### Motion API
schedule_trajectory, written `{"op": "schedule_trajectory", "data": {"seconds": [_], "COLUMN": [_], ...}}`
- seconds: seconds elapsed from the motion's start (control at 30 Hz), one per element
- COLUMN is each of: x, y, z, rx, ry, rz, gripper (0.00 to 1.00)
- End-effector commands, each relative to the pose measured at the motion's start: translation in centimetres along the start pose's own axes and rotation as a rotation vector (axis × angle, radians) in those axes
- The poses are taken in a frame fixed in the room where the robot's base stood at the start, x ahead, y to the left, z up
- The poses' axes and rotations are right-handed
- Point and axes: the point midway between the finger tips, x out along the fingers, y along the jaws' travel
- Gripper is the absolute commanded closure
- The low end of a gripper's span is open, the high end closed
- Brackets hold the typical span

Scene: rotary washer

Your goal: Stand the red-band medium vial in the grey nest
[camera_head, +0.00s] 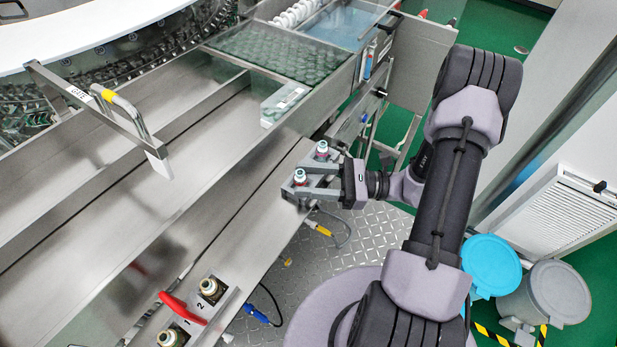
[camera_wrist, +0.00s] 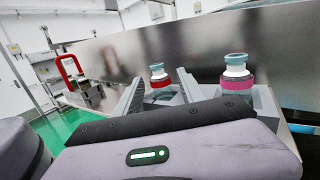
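The red-band vial (camera_wrist: 159,77), with a teal cap and white neck, stands upright between the tips of my gripper (camera_wrist: 162,78). Gaps show between it and both fingers, so my gripper looks open around it. In the head view this vial (camera_head: 300,177) is at the far end of my gripper (camera_head: 301,184), over the steel ledge. A grey block (camera_wrist: 266,104), apparently the nest, shows right of the fingers. A second vial with a magenta band (camera_wrist: 236,79) stands there; it also shows in the head view (camera_head: 322,150). The red-band vial's base is hidden.
A steel wall (camera_wrist: 215,45) rises close behind the vials. The long steel ledge (camera_head: 230,235) runs toward the lower left, mostly bare. A red handle (camera_head: 183,308) and two brass-coloured fittings, one of them here (camera_head: 210,288), sit at its lower end.

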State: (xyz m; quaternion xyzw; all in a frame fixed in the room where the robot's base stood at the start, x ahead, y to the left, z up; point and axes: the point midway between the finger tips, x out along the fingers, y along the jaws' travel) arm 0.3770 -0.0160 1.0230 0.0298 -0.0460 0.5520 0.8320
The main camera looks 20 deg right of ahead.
Motion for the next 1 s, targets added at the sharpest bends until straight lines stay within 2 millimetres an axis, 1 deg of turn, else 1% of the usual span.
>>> {"op": "schedule_trajectory", "data": {"seconds": [0.4,0.47,0.53,0.67,0.77,1.0], "x": [-0.1,-0.3,-1.1,-3.8,-6.2,-12.6], "y": [0.0,-0.1,-0.1,-0.1,0.0,0.0], "z": [-0.1,0.0,0.0,0.0,0.0,0.1], "rx": [0.0,0.0,-0.001,-0.001,0.0,-0.002], "ry": [0.0,0.0,0.0,0.0,0.001,0.001], "rz": [-0.001,-0.002,-0.003,-0.006,-0.006,-0.005], "gripper": [0.49,0.49,0.49,0.49,0.49,0.49]}}
